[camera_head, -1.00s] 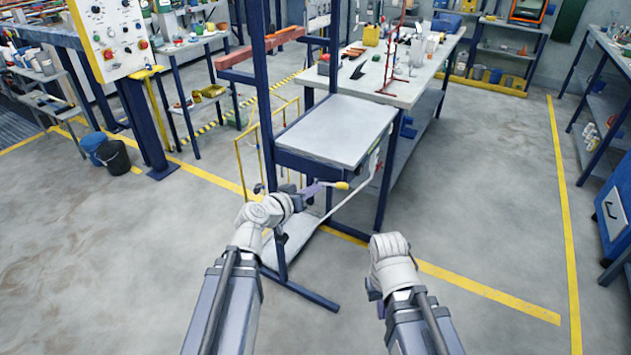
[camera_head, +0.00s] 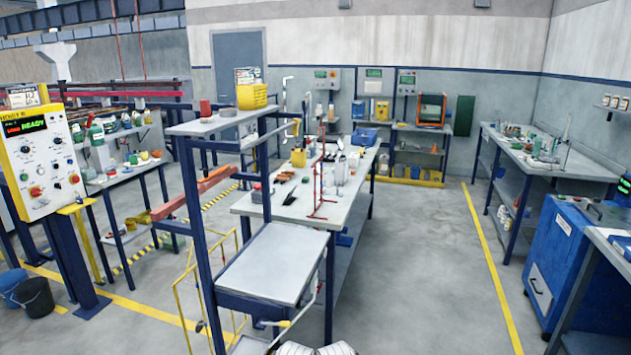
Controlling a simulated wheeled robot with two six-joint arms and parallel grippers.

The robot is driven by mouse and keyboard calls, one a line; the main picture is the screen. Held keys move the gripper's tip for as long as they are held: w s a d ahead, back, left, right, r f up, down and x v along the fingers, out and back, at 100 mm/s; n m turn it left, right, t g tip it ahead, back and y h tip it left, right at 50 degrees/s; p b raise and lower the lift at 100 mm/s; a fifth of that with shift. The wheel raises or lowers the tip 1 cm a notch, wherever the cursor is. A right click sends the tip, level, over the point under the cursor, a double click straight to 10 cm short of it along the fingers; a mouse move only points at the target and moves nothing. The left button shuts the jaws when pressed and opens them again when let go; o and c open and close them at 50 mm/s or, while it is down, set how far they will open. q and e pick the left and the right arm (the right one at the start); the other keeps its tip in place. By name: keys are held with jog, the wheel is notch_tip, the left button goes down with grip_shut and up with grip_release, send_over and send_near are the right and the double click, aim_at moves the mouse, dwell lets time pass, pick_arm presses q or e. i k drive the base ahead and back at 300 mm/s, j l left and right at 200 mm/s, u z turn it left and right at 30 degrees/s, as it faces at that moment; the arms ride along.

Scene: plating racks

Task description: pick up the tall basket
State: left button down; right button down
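A yellow basket-like container (camera_head: 252,96) stands on the small top shelf (camera_head: 222,121) of the blue rack, with some small items showing above its rim. A thin yellow wire frame (camera_head: 182,312) stands lower down beside the same rack. I cannot tell for certain which of these is the tall basket. White ribbed tops of what looks like my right gripper (camera_head: 316,348) show at the bottom edge, well below the yellow container and apart from it. Its fingers are cut off. My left gripper is out of view.
The rack's tray (camera_head: 272,264) is bare. A red can (camera_head: 205,108) stands left of the yellow container. A cluttered bench (camera_head: 278,206) stands behind. The control panel (camera_head: 40,150) is at left, the blue cabinet (camera_head: 565,265) at right. Floor is clear at centre right.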

aim_at(341, 164)
jog(key=i+l+z, duration=0.3)
jog(key=i+z, duration=0.3)
jog(key=i, duration=0.2)
jog(key=i+z, duration=0.3)
jog(key=i, duration=1.3)
jog(key=i+u, duration=0.2)
jog(key=i, duration=0.2)
jog(key=i+l+u, duration=0.15)
jog(key=i, duration=0.3)
jog(key=i+l+u, duration=0.2)
jog(key=i, duration=0.2)
jog(key=i+l+u, duration=0.15)
jog(key=i, duration=0.25)
jog(key=i+l+u, duration=0.95)
jog(key=l, duration=0.25)
jog(key=k, duration=0.15)
jog(key=i, duration=0.2)
